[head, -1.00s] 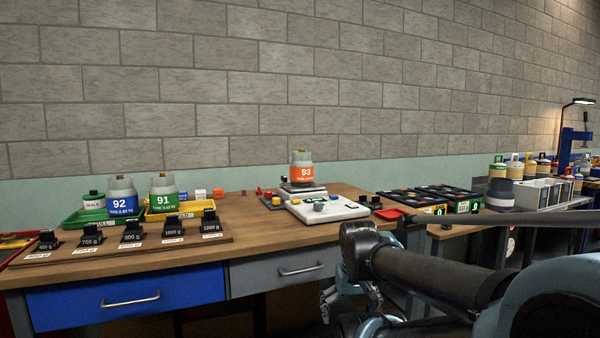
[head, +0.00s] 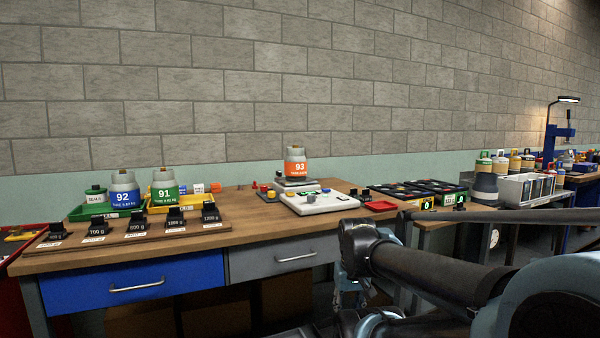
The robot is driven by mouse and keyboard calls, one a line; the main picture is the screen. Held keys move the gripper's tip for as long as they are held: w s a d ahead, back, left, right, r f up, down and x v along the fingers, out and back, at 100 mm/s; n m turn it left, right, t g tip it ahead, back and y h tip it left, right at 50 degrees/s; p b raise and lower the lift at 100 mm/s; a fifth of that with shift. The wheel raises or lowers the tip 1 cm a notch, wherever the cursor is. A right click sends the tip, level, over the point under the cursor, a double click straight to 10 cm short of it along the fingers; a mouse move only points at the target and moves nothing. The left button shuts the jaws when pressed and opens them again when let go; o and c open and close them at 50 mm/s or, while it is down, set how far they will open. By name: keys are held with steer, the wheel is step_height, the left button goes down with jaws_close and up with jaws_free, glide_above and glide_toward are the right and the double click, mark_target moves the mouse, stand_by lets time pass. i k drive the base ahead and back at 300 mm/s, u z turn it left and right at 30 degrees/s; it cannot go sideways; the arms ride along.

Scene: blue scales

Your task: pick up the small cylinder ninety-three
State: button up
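The small cylinder ninety-three (head: 295,168) has a grey top and an orange label reading 93. It stands upright on a small scale platform (head: 294,185) towards the back of the wooden workbench. My arm reaches in from the right edge, in front of the bench. My gripper (head: 352,292) hangs low, in front of the bench's right end and below its top, well apart from the cylinder. Its fingers are dark and partly hidden, so their opening is unclear.
Cylinders 92 (head: 124,190) and 91 (head: 165,188) stand in green and yellow trays at left. A row of black weights (head: 135,228) lines the front left. A white control panel (head: 318,202) lies before cylinder 93.

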mark_target(295, 162)
steer(key=k, duration=1.05)
steer(key=z, duration=0.6)
steer(key=i, duration=1.6)
steer(key=u, duration=0.1)
